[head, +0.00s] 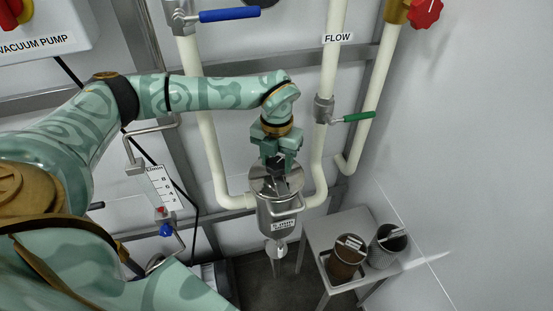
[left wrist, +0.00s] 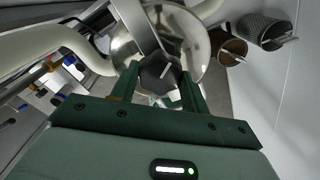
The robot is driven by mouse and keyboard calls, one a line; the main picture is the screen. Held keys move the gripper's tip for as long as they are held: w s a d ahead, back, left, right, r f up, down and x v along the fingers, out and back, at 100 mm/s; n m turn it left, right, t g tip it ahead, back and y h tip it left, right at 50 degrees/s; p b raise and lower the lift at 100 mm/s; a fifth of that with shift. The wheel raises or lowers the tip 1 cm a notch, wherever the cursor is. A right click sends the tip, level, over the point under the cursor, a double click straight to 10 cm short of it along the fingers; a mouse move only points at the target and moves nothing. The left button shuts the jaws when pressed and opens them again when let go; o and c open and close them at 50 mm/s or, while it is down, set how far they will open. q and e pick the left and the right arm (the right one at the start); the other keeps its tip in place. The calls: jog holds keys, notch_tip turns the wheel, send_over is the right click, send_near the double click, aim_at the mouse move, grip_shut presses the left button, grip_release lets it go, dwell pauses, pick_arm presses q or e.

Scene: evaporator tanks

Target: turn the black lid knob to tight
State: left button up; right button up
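The black lid knob (left wrist: 160,74) has flat sides and a pale pointer line. It sits on the round steel lid (left wrist: 190,40) of a small tank. In the head view the tank (head: 279,208) hangs between white pipes, and the knob is mostly hidden below my left gripper (head: 277,165). In the left wrist view the green fingers of my left gripper (left wrist: 160,85) stand on either side of the knob. I cannot tell whether they press on it or leave a small gap. My right gripper is not in view.
A grey side table (head: 318,232) at the lower right bears a brown filter cup (head: 345,262) and a dark mesh cup (head: 384,250). Pipes with a blue-handled valve (head: 229,15) and a green-handled valve (head: 358,116) flank my arm. A flow scale (head: 163,188) is at the left.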

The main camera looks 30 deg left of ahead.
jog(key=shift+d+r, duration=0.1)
